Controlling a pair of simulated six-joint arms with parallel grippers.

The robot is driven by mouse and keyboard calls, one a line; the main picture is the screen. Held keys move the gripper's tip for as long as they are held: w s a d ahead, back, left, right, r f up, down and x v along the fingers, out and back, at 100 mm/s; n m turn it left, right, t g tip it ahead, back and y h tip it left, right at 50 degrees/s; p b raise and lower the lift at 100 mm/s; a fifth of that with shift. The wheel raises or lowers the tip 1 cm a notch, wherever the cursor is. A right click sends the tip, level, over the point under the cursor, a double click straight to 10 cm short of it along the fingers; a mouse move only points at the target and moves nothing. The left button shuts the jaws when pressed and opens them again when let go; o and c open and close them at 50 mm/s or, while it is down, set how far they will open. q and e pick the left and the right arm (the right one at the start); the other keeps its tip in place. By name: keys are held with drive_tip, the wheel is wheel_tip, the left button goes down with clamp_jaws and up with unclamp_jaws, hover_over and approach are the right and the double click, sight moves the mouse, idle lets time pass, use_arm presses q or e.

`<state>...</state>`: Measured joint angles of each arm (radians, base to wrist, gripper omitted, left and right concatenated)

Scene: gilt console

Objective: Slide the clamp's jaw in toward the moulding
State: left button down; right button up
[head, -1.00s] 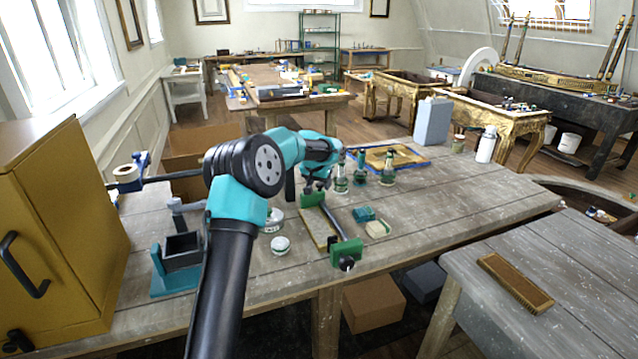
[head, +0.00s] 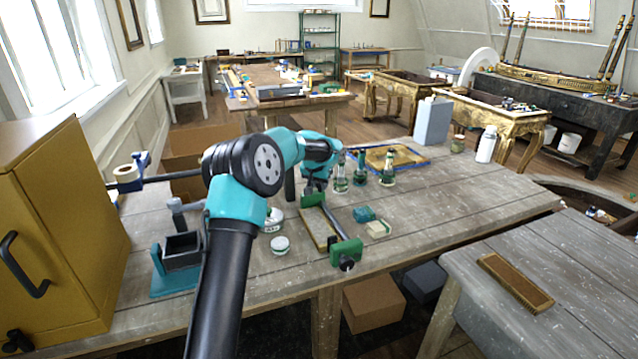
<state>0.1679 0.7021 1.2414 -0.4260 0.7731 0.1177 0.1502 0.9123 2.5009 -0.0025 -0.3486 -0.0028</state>
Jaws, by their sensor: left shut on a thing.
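The clamp (head: 347,252) lies on the near workbench, with a green fixed end by the front edge and a dark bar running back. Its green sliding jaw (head: 312,200) is at the far end of the bar. The moulding (head: 319,231), a pale strip, lies beside the bar between the two green ends. My left gripper (head: 315,188) is at the sliding jaw and shut on it. Its fingertips are small and partly hidden by the wrist. My right gripper does not show.
Bottles (head: 388,168) stand just behind the clamp. A blue-edged tray (head: 398,157) is at the back.

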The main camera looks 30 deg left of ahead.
use_arm(q)
drive_tip(key=shift+s+d, duration=0.35)
drive_tip(key=shift+d, duration=0.05)
drive_tip(key=c, duration=0.8)
unclamp_jaws()
drive_tip(key=shift+r, duration=0.1)
drive_tip(key=a+v, duration=0.1)
drive_tip(key=v, duration=1.6)
drive_tip(key=shift+d, duration=0.45)
drive_tip(key=shift+s+r, duration=0.1)
